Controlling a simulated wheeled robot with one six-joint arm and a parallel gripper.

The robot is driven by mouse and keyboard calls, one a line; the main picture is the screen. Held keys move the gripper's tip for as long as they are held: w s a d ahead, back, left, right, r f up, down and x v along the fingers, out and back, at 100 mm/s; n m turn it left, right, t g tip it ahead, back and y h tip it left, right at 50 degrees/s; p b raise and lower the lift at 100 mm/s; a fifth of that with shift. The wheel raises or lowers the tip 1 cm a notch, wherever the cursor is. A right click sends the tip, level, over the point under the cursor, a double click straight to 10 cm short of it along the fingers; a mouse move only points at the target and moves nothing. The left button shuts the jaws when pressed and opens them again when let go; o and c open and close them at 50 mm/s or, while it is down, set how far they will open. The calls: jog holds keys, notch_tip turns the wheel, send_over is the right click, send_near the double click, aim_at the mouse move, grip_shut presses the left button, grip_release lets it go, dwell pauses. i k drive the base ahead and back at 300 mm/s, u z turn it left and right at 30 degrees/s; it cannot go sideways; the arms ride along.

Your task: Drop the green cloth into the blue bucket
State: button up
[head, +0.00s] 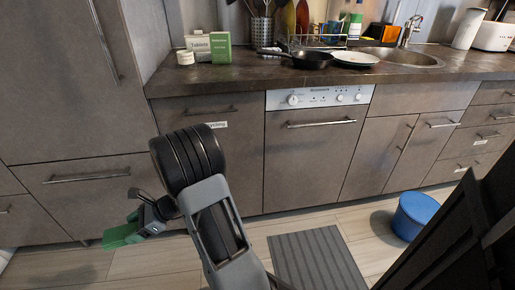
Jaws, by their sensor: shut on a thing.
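The green cloth (122,236) is at the lower left of the head view, at the end of my arm and off to the left. My gripper (138,222) is shut on the cloth and holds it in front of the lower cabinets. The fingertips are small and partly covered by the cloth. The blue bucket (414,217) stands on the floor at the right, well apart from the gripper. Its inside is mostly not visible from here.
A grey striped mat (317,262) lies on the floor between my arm and the bucket. A dark object (460,235) at the lower right stands close to the bucket. A counter (220,82) with a pan (308,60) and plate runs behind, above cabinets and a dishwasher (310,140).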

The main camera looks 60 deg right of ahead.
aim_at(420, 217)
jog(key=z, duration=3.6)
jog(key=i, duration=1.65)
